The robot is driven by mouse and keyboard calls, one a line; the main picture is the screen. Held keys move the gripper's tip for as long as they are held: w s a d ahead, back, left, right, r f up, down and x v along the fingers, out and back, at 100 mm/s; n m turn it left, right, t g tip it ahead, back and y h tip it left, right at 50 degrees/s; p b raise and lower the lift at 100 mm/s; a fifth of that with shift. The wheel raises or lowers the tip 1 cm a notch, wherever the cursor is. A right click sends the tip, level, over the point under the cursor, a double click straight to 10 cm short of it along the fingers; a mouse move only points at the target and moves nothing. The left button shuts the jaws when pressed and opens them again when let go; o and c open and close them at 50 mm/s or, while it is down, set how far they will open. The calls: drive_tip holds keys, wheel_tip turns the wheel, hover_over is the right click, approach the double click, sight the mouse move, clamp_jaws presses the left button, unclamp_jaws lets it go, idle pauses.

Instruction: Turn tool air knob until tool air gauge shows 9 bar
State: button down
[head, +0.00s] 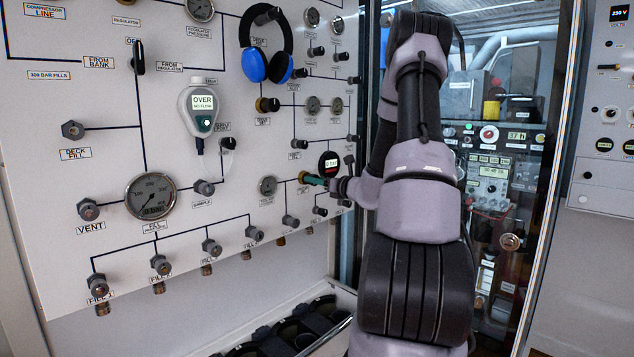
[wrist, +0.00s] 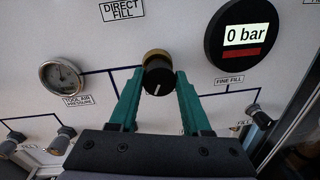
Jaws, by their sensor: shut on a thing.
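The tool air knob (wrist: 158,74) has a dark face with a white mark and a brass-coloured collar. In the wrist view it sits between the two teal fingers of my gripper (wrist: 159,84), one on each side. The white mark points down and slightly left. In the head view my gripper (head: 314,180) meets the panel at the knob, which is mostly hidden.
A round black display (wrist: 246,38) reading "0 bar" is close on the right. A fine fill knob (wrist: 261,116) is below it, and grey knobs (wrist: 62,138) are at lower left. A glass-fronted cabinet (head: 497,150) stands right of the panel.

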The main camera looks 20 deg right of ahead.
drive_tip(key=shift+f, duration=0.1)
drive_tip(key=shift+c, duration=1.8)
unclamp_jaws()
drive_tip(key=shift+s, duration=0.15)
drive_tip(key=v, duration=1)
drive_tip(key=shift+s, duration=0.25)
drive_tip(key=shift+d, duration=0.1)
